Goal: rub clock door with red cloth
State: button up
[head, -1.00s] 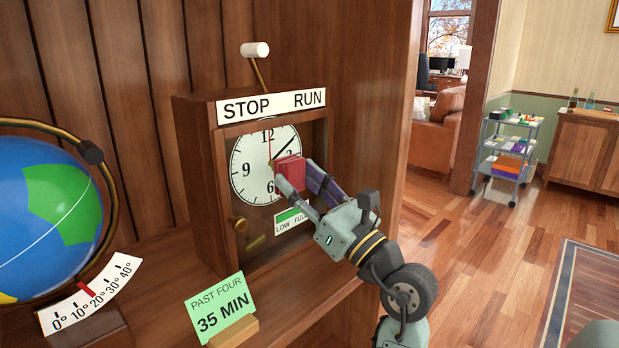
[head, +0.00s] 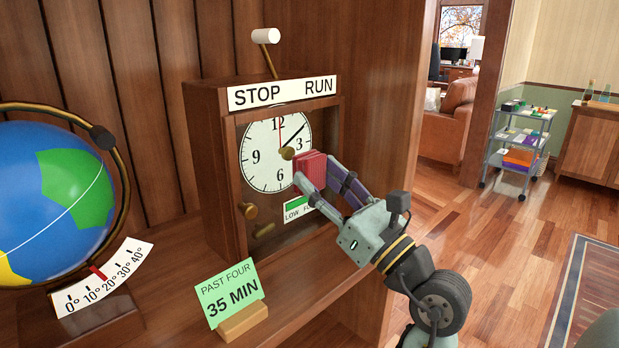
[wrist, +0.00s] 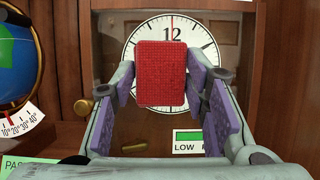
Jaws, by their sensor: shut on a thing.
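The wooden clock (head: 215,165) stands on a shelf, with a white dial (head: 262,160) behind its front door (head: 328,130). The red cloth (head: 311,171) is a folded, block-like pad. My gripper (head: 318,178) is shut on the red cloth and holds it in front of the lower right of the dial. In the wrist view the cloth (wrist: 161,73) sits between the two purple-padded fingers and hides the middle of the dial. I cannot tell whether the cloth touches the door.
A globe (head: 60,200) with a degree scale (head: 103,278) stands at the left. A green card (head: 229,294) reading "PAST FOUR 35 MIN" stands in front of the clock. A lever (head: 266,37) rises above the STOP RUN sign. Brass knobs (head: 249,210) sit on the clock's lower left.

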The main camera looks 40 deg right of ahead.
jog(key=shift+s+d, duration=0.1)
jog(key=shift+s, duration=0.85)
jog(key=s, duration=0.3)
jog(key=shift+d, duration=0.1)
dwell(0.3)
